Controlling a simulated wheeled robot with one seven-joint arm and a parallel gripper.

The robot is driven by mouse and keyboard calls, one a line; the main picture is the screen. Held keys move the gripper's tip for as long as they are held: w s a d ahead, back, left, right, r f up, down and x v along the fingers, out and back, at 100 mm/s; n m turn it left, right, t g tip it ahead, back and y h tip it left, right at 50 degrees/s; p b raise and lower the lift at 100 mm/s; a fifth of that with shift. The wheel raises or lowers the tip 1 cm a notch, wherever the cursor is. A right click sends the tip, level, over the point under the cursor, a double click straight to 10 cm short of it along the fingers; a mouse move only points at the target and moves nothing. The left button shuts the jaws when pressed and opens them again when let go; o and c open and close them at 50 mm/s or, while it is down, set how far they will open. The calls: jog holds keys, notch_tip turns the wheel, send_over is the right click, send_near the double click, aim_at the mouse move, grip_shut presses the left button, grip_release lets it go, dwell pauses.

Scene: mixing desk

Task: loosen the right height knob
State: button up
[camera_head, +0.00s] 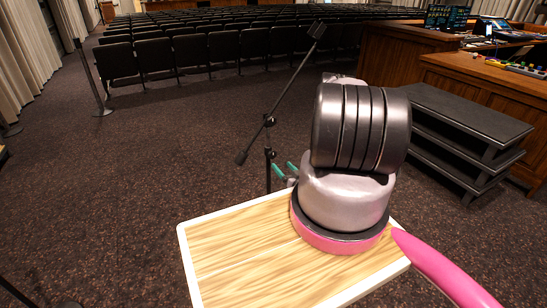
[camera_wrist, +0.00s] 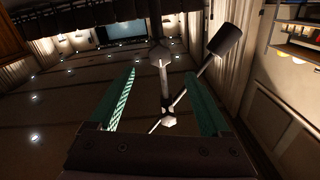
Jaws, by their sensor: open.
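A dark microphone stand (camera_head: 267,178) with a slanting boom (camera_head: 293,80) stands beyond my arm in the head view. A small height knob (camera_head: 268,153) sits on its upright, below the boom joint (camera_head: 270,121). The green fingers of my gripper (camera_head: 282,171) are just right of and below the knob there; my arm hides part of that area. In the wrist view, which looks upside down, my gripper (camera_wrist: 160,74) is open. The height knob (camera_wrist: 160,54) shows between and past the fingertips, apart from both. The boom joint (camera_wrist: 169,120) is lower in that picture.
Rows of dark seats (camera_head: 208,48) fill the back. A dark stepped unit (camera_head: 470,115) and a wooden desk (camera_head: 500,85) with consoles are on the right. A thin post (camera_head: 90,78) stands at left. The carpet (camera_head: 130,165) left of the stand is clear.

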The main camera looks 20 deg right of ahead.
aim_at(273, 155)
jog(key=w, duration=0.9)
jog(key=shift+a, duration=0.15)
grip_shut()
